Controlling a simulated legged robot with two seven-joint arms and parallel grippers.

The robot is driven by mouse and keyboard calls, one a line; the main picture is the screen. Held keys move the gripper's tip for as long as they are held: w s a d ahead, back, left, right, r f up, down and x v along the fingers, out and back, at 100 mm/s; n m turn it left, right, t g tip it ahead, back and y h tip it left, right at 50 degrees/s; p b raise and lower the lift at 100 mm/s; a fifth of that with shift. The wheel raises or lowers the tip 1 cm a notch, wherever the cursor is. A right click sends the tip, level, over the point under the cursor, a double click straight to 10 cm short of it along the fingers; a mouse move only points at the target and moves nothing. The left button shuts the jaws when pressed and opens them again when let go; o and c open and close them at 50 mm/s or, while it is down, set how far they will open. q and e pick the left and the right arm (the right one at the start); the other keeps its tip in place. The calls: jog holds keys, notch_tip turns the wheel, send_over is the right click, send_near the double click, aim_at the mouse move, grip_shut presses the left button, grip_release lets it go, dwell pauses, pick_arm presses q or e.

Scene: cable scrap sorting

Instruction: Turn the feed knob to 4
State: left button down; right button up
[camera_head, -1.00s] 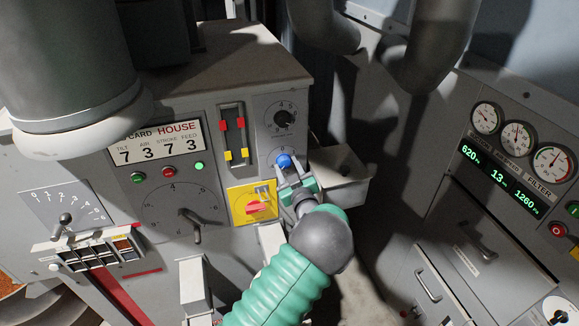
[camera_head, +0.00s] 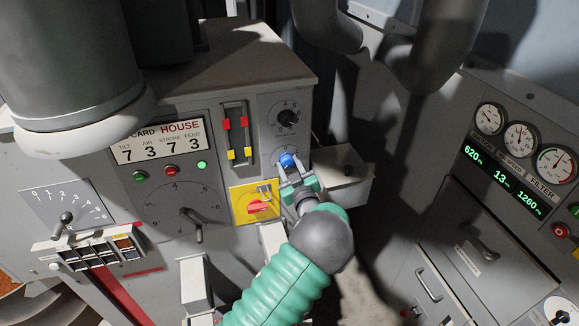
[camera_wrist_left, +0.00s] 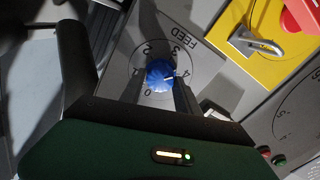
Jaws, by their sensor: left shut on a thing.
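The feed knob (camera_head: 287,160) is a small blue knob on the grey machine's front, below the black upper knob (camera_head: 288,117). My left gripper (camera_head: 294,177) is shut on it, one finger on each side. In the left wrist view the feed knob (camera_wrist_left: 158,77) sits between the two fingers, inside a dial ring (camera_wrist_left: 146,53) marked FEED. A white mark on the knob points right, near a figure that looks like 4. The fingers hide part of the ring. My right gripper is not in view.
A card (camera_head: 158,141) above the big dial (camera_head: 181,209) reads 7 3 7 3, with 3 under FEED. A yellow plate (camera_head: 241,209) with a red switch lies just left of my gripper. A grey tray (camera_head: 345,188) juts out to the right.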

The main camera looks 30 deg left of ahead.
pick_arm(q)
jog(key=shift+r, duration=0.2)
dwell(0.5)
jog(key=c, duration=1.3)
grip_release()
jog(key=shift+o, duration=1.4)
jog(key=shift+w+f, duration=0.1)
jog(key=shift+o, duration=0.6)
jog(key=shift+f, duration=0.15)
jog(key=b+v, duration=0.3)
jog(key=v, duration=1.3)
jog(key=shift+d+b, duration=0.3)
jog(key=shift+b, duration=0.05)
jog(key=shift+f, duration=0.1)
